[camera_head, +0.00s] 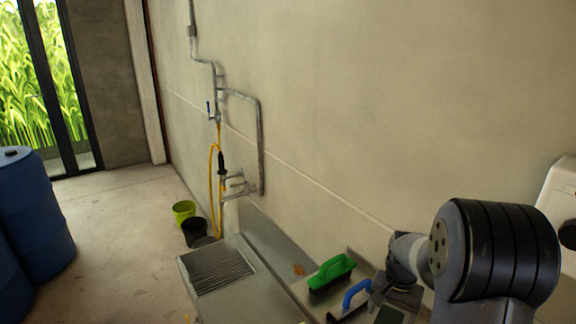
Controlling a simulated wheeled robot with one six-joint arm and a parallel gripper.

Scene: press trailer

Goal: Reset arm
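My arm shows at the lower right, with a large black and grey joint in front of the wall. The part that looks like my gripper (398,292) is low in the picture, over the right part of the metal worktop (270,290). Its fingers are not clear, so I cannot tell whether it is open or shut. A blue-handled brush (355,294) lies just left of it; I cannot tell whether they touch. A green-handled brush (332,272) with dark bristles lies further left on a metal tray or ledge.
A ribbed metal drainer (216,268) is at the worktop's left. Pipes with a yellow hose (212,180) run down the wall. A green bucket (184,211) and a black bucket (194,231) stand below. Blue barrels (38,215) stand far left. The floor between is clear.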

